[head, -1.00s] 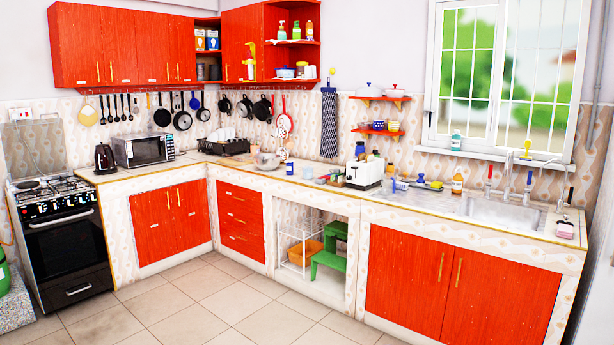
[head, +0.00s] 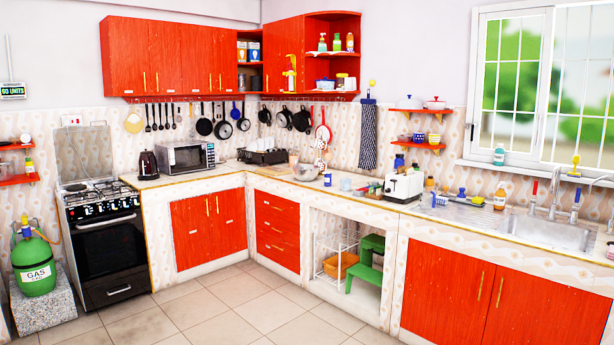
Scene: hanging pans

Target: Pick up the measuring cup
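I cannot make out the measuring cup for certain; things on the counter are small at this distance. A small pale cup-like thing (head: 346,184) stands on the counter near the middle, right of a blue and white cup (head: 327,179). A metal or glass bowl (head: 305,172) sits on the counter left of them. Neither of my grippers shows in the head view.
The long counter (head: 375,202) carries a kettle (head: 148,165), microwave (head: 187,157), dish rack (head: 268,154) and toaster (head: 404,186). The sink (head: 548,232) is at right, the stove (head: 103,240) and gas cylinder (head: 35,262) at left. The tiled floor (head: 235,305) in front is clear.

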